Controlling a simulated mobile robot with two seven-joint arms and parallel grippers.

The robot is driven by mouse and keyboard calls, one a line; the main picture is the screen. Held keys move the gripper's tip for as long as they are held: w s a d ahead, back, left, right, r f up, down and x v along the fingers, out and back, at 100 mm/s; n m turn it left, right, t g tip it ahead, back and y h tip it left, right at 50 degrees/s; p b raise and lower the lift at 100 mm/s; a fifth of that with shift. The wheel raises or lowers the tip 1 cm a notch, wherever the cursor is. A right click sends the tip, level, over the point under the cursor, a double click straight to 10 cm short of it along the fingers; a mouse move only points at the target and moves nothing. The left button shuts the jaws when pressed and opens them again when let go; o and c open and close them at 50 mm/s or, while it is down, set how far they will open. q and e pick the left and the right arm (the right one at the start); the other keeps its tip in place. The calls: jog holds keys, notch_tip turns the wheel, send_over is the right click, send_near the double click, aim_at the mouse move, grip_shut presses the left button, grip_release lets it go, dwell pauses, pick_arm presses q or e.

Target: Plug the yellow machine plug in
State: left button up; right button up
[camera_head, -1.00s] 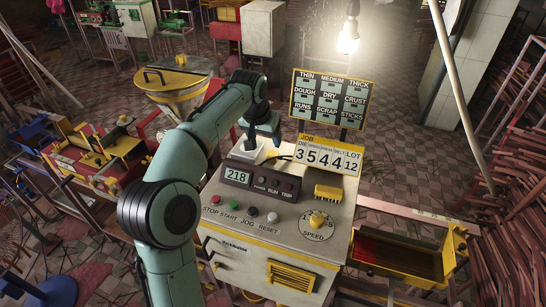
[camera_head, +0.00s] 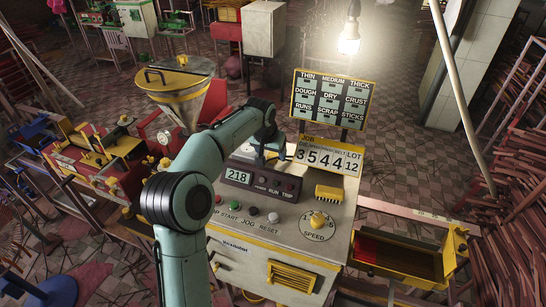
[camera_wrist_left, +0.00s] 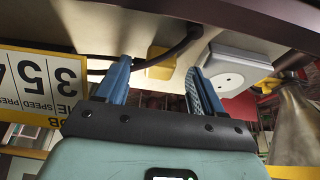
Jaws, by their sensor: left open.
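The yellow plug (camera_wrist_left: 161,62) shows in the left wrist view with a black cable curving from it. It lies on the pale machine top, between the lines of my two blue fingers. I cannot tell whether they touch it. My left gripper (camera_wrist_left: 160,68) is open, with a finger on each side. A white socket (camera_wrist_left: 232,68) with two round holes sits to the right of the plug, apart from it, partly behind the right finger. In the head view my left gripper (camera_head: 264,156) is over the machine top behind the display, and the plug is hidden there. My right gripper is not in view.
The control console (camera_head: 265,187) with its display stands in front of the gripper. A job-number board (camera_head: 329,156) is close on the right. A metal hopper (camera_head: 190,100) stands at the left, and a yellow tray (camera_head: 415,258) at the right.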

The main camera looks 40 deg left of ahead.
aim_at(272, 156)
pick_arm(q)
jog(key=shift+x, duration=0.9)
jog(key=shift+r, duration=0.1)
jog(key=shift+s, duration=0.1)
jog(key=c, duration=1.1)
notch_tip(272, 156, up, 10)
jog(key=shift+r, duration=0.1)
